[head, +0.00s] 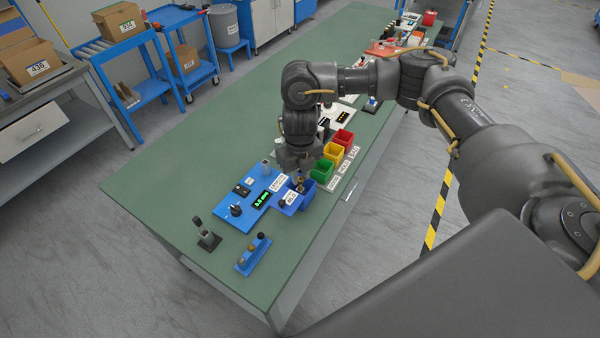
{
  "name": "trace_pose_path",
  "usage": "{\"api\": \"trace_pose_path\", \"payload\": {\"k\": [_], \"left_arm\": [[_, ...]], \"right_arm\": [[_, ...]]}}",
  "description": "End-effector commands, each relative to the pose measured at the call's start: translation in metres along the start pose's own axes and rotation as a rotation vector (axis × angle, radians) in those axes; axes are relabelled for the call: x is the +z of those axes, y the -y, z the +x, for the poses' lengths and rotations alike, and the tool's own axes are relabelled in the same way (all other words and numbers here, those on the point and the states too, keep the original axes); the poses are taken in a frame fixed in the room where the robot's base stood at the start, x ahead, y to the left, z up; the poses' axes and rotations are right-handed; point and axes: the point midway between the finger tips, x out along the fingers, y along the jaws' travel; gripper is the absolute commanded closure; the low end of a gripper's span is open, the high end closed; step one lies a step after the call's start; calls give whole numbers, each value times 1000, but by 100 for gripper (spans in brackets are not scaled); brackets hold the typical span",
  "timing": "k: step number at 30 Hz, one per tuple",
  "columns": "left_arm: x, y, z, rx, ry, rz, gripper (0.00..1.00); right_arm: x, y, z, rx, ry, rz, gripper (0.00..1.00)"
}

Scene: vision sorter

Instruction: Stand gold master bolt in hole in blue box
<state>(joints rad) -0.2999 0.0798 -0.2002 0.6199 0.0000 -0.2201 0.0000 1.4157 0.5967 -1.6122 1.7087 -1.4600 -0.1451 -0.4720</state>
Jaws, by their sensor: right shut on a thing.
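My right gripper (298,172) points down above the blue box (291,206) at the near end of the green bench. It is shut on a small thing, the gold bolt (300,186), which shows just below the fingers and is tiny. The bolt looks upright, over or in the far side of the blue box. I cannot tell whether its lower end is inside a hole. My left gripper is out of view.
A blue gauge with a green display (262,200) stands left of the box. Green (321,173), yellow (334,153) and red (343,138) bins stand beyond it. A blue rack with small bolts (253,256) and a dark stand (206,236) are nearer. The bench's left part is clear.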

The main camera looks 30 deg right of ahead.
Motion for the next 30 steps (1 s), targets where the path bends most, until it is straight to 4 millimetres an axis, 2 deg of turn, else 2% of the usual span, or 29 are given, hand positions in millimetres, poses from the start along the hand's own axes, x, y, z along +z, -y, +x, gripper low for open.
{"api": "trace_pose_path", "payload": {"k": [18, 29, 30], "left_arm": [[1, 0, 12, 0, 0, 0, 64], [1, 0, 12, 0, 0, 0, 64], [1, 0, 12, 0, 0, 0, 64]], "right_arm": [[0, 0, 17, 0, 0, 0, 99], [0, 0, 18, 0, 0, 0, 99], [0, 0, 18, 0, 0, 0, 78]]}}
